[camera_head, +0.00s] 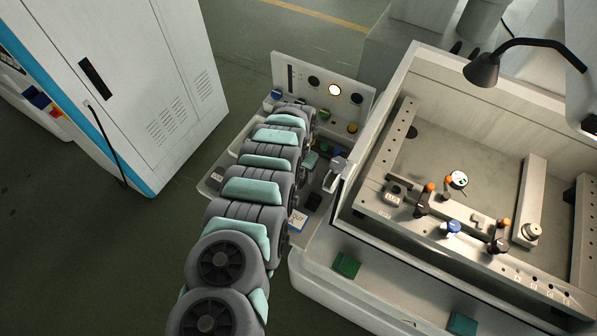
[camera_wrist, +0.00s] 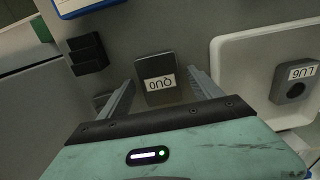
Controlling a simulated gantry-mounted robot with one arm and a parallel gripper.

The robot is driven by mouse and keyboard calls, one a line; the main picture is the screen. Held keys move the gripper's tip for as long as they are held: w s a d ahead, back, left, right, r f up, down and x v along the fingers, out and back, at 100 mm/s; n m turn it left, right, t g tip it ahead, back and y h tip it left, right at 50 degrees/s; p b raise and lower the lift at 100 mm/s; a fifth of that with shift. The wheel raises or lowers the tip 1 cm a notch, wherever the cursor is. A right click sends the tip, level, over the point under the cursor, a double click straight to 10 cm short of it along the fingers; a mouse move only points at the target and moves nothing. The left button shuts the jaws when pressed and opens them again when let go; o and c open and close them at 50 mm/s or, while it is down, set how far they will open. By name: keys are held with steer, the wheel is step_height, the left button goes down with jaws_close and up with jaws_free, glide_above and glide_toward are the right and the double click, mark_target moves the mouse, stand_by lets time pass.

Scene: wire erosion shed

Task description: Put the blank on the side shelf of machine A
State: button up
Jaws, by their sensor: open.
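A dark grey block (camera_wrist: 156,70) with a white label, upside down to the view, is on a grey surface in the wrist view. My gripper (camera_wrist: 161,82) is open, with one finger on each side of this block; I cannot tell whether they touch it. In the head view my arm reaches over the grey side shelf (camera_head: 298,241) left of the machine's tank, and the gripper there is mostly hidden. A second labelled block (camera_wrist: 293,82) sits on a pale tray (camera_wrist: 228,50), right of my gripper. The labels do not say clearly which block is the blank.
A black holder (camera_wrist: 88,54) and a blue-edged card (camera_wrist: 85,4) are near the gripper. A control panel (camera_head: 305,74) stands behind the shelf. The open tank (camera_head: 450,150) holds clamps and another labelled block (camera_head: 394,192). A white cabinet (camera_head: 150,80) stands left. A lamp (camera_head: 482,70) overhangs the tank.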

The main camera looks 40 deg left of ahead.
step_height(320, 180, up, 12)
steer(key=b, duration=0.1)
steer(key=shift+r, duration=0.15)
stand_by(0.6)
stand_by(0.5)
steer(key=shift+s, duration=0.1)
